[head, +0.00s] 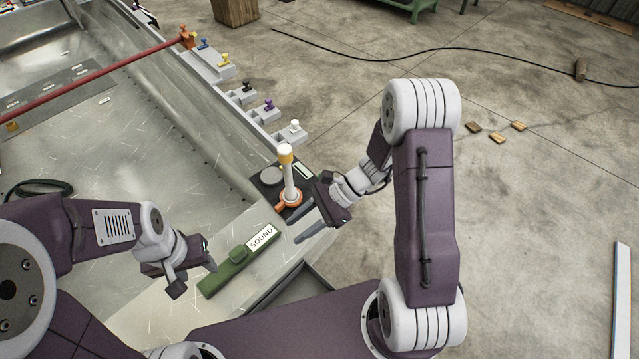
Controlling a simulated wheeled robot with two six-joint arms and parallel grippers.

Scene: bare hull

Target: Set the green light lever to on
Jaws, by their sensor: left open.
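A green block (222,274) with a white label reading SOUND lies on the pale metal surface at the lower middle. A small raised dark green part sits on its top. No lever labelled as a light is readable. My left gripper (196,277) is open and empty, just left of the green block. My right gripper (306,222) has its fingers apart, with nothing visible between them. It is to the upper right of the block, beside an upright white post (289,178) with a yellow band and an orange base ring.
The post stands on a dark plate with a grey disc (271,178). Along the hull rim are small levers: white (294,125), purple (269,104), black (247,87), yellow (224,59) and others. A red bar (100,70) crosses the hull. The floor at right is mostly clear.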

